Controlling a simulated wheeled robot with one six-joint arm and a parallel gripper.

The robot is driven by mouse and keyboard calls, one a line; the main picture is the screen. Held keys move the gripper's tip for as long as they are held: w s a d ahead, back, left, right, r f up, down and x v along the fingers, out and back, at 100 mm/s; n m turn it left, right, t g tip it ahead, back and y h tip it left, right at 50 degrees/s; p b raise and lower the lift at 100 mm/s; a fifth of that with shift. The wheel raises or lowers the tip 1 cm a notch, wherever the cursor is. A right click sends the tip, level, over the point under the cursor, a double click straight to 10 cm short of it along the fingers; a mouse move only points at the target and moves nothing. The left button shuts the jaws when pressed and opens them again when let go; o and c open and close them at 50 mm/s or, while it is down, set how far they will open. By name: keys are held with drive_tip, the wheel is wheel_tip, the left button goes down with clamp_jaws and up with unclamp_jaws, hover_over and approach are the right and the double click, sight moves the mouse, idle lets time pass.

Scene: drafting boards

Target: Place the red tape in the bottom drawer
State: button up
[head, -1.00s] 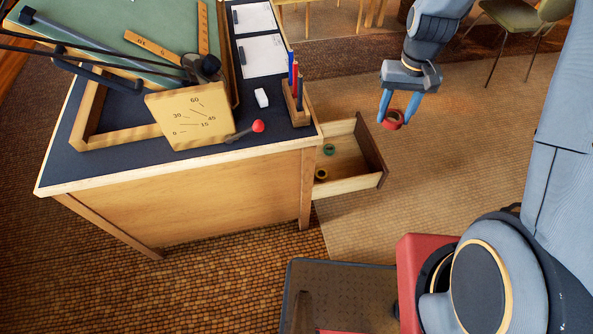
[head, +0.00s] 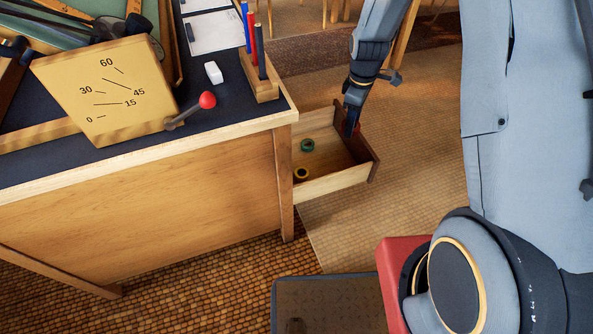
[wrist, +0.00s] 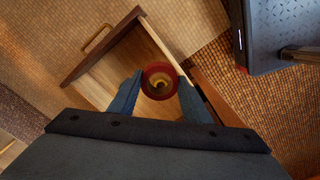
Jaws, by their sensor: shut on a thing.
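The red tape (wrist: 160,80) is a roll held between the two fingers of my gripper (wrist: 158,95), seen in the wrist view. In the head view my gripper (head: 352,118) is at the right side of the open drawer (head: 333,187), near its front panel, and only a bit of red shows at the fingertips. The drawer is pulled out of the desk's right end.
The desk (head: 150,190) stands at left with a pencil block (head: 262,90), a white eraser (head: 213,72), a red-knobbed lever (head: 207,100) and an angle gauge (head: 105,90) on top. Open floor (head: 420,180) lies right of the drawer.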

sight(336, 168)
drive_tip(key=w+f+n+b, duration=0.2)
drive_tip(key=f+b, duration=0.3)
drive_tip(key=f, duration=0.5)
drive_tip(key=w+f+n+b, duration=0.3)
drive_tip(key=f+b, duration=0.3)
drive_tip(key=f, duration=0.4)
drive_tip(key=w+f+n+b, duration=0.3)
drive_tip(key=f+b, duration=0.3)
drive_tip(key=f, duration=0.5)
drive_tip(key=shift+n, duration=0.6)
drive_tip(key=shift+f, duration=0.1)
drive_tip(key=o, duration=1)
drive_tip(key=shift+o, duration=0.2)
wheel_tip(336, 168, up, 12)
drive_tip(key=p, duration=0.4)
